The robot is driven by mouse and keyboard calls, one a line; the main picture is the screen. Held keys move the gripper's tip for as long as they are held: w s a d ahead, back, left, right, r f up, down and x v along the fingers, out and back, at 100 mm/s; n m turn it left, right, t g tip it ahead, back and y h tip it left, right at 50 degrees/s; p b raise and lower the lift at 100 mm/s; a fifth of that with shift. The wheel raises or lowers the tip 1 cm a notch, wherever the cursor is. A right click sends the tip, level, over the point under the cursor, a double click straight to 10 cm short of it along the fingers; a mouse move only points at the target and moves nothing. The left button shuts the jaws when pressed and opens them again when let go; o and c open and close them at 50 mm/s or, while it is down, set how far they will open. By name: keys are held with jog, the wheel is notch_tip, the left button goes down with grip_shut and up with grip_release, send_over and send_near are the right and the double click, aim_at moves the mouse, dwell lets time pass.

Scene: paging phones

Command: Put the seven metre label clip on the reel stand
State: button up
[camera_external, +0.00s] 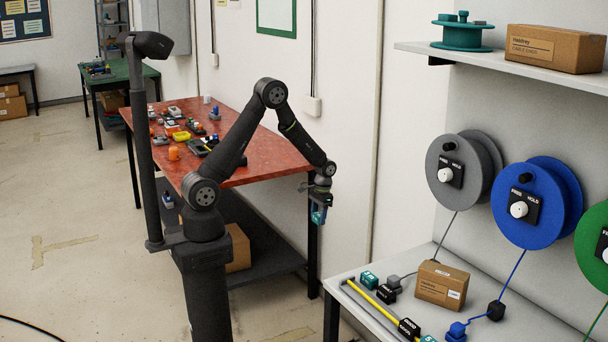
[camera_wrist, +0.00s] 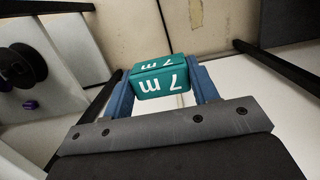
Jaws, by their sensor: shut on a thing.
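My gripper (camera_external: 319,214) hangs near the right end of the red table, pointing down. In the wrist view, the gripper (camera_wrist: 162,88) is shut on the teal clip (camera_wrist: 160,85), which is marked "7 m" and reads upside down. The clip sits between the two blue fingers, clear of any surface. In the external view, little of the clip shows between the fingers. Grey (camera_external: 464,172), blue (camera_external: 537,205) and green (camera_external: 594,248) reels with white knobs stand above the white bench (camera_external: 490,320). I cannot tell which part is the reel stand.
The bench holds a cardboard box (camera_external: 442,284), a teal block (camera_external: 369,280), black blocks (camera_external: 386,293), a yellow bar (camera_external: 372,307) and a blue block (camera_external: 456,331). The shelf (camera_external: 500,66) above carries a teal spool-like thing (camera_external: 462,36) and a carton (camera_external: 554,48). The red table (camera_external: 262,150) is cluttered.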

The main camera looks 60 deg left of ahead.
jog(key=s+a+r+n, duration=0.1)
jog(key=a+r+n, duration=0.2)
jog(key=a, duration=0.5)
jog(key=s+a+r+n+h, duration=0.1)
jog(key=a+r+n, duration=0.25)
jog(key=a, duration=0.35)
jog(key=s+a+r+n, duration=0.1)
jog(key=a+r+n, duration=0.25)
jog(key=a, duration=0.45)
jog(key=s+a+r+n+t, duration=0.1)
jog(key=s+a+r+n, duration=0.2)
jog(key=a, duration=0.4)
jog(key=s+a+r+n, duration=0.4)
jog(key=s+a+r, duration=0.2)
jog(key=s+a, duration=0.1)
jog(key=shift+s+a+r+n+t+h, duration=0.25)
jog(key=shift+s+a+n+t+h, duration=0.05)
jog(key=shift+t+h, duration=0.1)
jog(key=s+a+f, duration=0.1)
jog(key=a+f, duration=0.1)
jog(key=a, duration=0.1)
jog(key=s+a+f, duration=0.2)
jog(key=a, duration=0.2)
jog(key=s+a+f, duration=0.2)
jog(key=a+f, duration=0.1)
jog(key=shift+a, duration=0.25)
jog(key=shift+f, duration=1.85)
jog(key=shift+f, duration=0.1)
